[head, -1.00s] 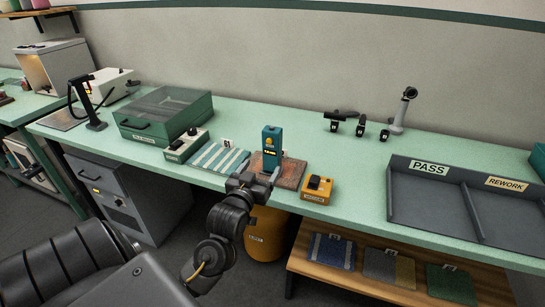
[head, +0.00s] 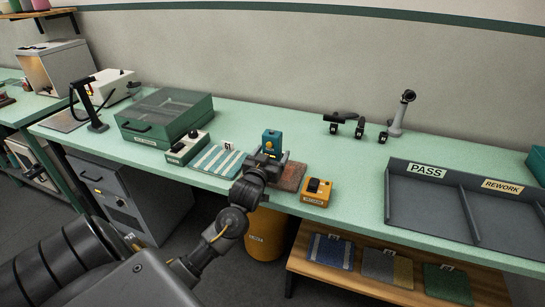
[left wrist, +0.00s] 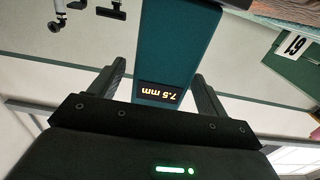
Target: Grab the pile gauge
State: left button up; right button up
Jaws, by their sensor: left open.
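The pile gauge (head: 271,138) is a teal upright block with a yellow button, standing over a reddish-brown sample (head: 292,176) on the green bench. My left gripper (head: 268,160) is at the gauge and hides its lower part in the head view. In the left wrist view the gauge (left wrist: 172,45) stands between the two open fingers of the left gripper (left wrist: 157,88), and its display reads 7.5 mm. A gap shows beside the fingers. My right gripper is not in view.
A yellow-orange box (head: 317,192) sits close to the right of the gauge. A striped sample (head: 217,160) and a grey-green control box (head: 187,147) lie to the left. A grey PASS/REWORK tray (head: 463,236) stands at the right. The bench behind the gauge is clear.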

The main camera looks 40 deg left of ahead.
pick_arm(q)
jog(key=shift+w+a, duration=0.15)
jog(key=shift+w, duration=0.25)
jog(key=shift+c, duration=0.2)
jog(key=c, duration=1.4)
jog(key=shift+r, duration=0.1)
